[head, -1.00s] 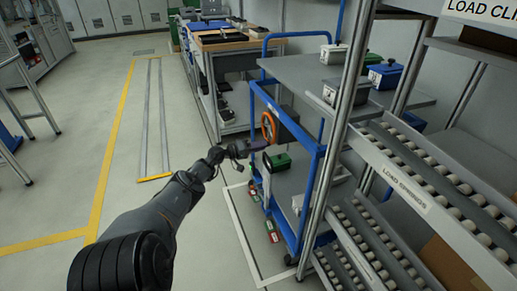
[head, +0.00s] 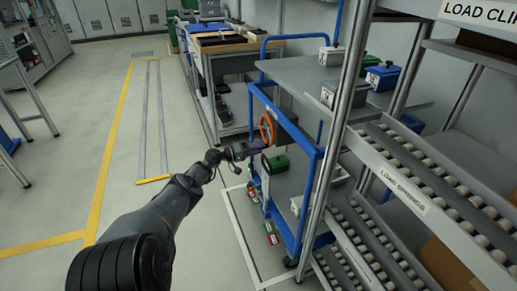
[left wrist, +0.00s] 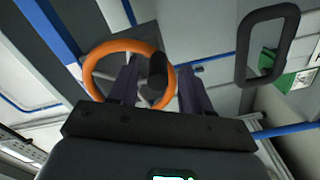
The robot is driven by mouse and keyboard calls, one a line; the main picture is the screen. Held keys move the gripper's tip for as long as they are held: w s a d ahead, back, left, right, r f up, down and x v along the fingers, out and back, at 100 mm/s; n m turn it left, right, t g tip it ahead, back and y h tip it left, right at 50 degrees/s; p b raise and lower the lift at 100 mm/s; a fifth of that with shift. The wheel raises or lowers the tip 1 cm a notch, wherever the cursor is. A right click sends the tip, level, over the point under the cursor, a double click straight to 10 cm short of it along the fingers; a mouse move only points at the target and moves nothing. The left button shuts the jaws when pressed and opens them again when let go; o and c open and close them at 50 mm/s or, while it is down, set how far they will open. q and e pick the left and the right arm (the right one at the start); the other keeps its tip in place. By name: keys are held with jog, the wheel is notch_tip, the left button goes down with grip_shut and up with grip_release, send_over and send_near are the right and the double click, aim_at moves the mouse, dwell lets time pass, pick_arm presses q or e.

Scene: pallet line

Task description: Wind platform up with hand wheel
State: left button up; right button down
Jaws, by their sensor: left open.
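The orange hand wheel (head: 267,129) is on the side of a blue-framed cart; its ring also shows in the left wrist view (left wrist: 98,58). The cart's grey platform (head: 297,72) is above it. My left gripper (head: 254,149) is just below and in front of the wheel. In the left wrist view, my left gripper's two fingers (left wrist: 158,88) are apart, over the lower right of the ring. The wheel's dark knob (left wrist: 157,70) appears between them; I cannot tell if they touch it. My right gripper is not in view.
Several lidded boxes, one a blue box (head: 383,77), stand on the platform. A green-topped box (head: 276,163) is on the lower shelf. A metal roller rack (head: 420,190) stands close on the right. Open floor (head: 150,95) lies to the left.

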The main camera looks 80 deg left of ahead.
pick_arm(q)
jog(key=s+d+p, duration=0.1)
jog(key=s, duration=0.9)
jog(key=shift+p, duration=0.3)
jog(key=shift+d, duration=0.1)
